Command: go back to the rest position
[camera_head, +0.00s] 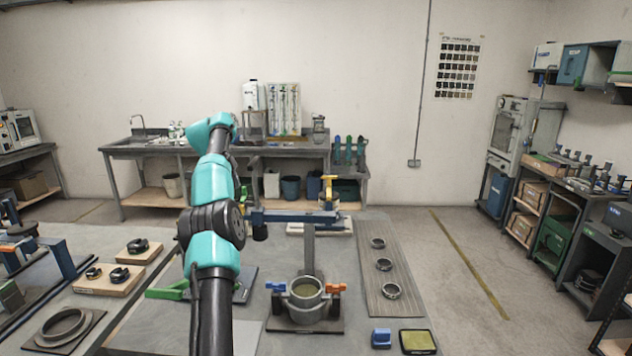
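One teal and black arm of mine (213,262) rises from the bottom edge, left of centre, to a teal joint near the back bench's height. I cannot make out fingers on it, and no other arm shows. To its right stands a lever frame with a grey post (309,250) and a blue bar (290,216). A black cylinder (260,226) hangs at the bar's left end. A yellow upright piece (328,192) is at its right end. A round metal pot (306,301) sits in front of the post, between blue and orange handles.
A grey board (394,254) with 3 dark rings lies to the right. A blue block (381,338) and a yellow-topped pad (417,342) lie at the front. Wooden blocks with dark rings (108,282) and a large ring (63,327) lie left. My arm hides part of the table.

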